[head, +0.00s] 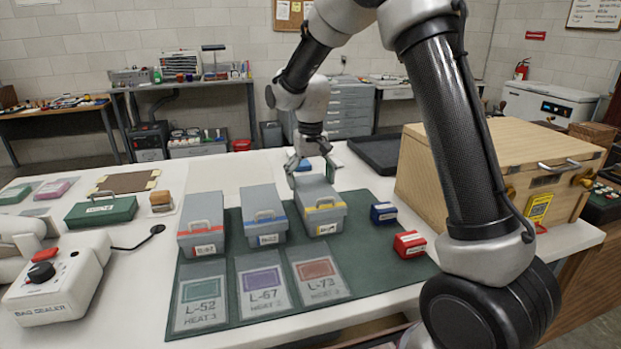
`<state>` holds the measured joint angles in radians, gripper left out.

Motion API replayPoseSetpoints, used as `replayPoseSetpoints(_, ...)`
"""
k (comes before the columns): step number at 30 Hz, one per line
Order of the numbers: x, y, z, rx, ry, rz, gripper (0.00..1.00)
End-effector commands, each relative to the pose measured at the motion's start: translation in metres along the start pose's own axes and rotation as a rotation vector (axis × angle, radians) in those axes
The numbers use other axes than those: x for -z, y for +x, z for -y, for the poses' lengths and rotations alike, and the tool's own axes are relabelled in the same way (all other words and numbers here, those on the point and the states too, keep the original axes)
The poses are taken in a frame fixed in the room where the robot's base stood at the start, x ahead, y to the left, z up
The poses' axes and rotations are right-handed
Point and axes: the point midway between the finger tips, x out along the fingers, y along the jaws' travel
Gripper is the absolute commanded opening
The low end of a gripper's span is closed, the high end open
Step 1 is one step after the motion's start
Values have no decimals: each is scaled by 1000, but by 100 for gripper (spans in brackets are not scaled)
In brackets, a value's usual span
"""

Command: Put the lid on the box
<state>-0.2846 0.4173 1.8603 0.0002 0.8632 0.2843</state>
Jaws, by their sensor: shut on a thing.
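Three grey boxes stand in a row on the dark green mat (222,262), with red, blue and yellow bands. The red-banded box (202,241) and the blue-banded box (264,226) have handled grey tops in place. My gripper (313,175) is at the back of the yellow-banded box (323,220), its fingers spread around the rear of that box's grey lid (318,190). It appears shut on the lid. The lid lies on or very close above the box; whether it is fully seated I cannot tell. The exact finger contact is too small to see.
Blue (383,212) and red (409,243) small blocks sit right of the boxes. Labelled pouches (262,290) lie in front. A wooden crate (490,165) stands right, a black tray (377,153) behind, and a bag sealer (58,280) left.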

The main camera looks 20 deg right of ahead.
Motion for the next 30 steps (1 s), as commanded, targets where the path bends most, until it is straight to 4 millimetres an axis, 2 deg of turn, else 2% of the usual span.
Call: replayPoseSetpoints(30, 0, 8, 0, 0, 0, 0, 67)
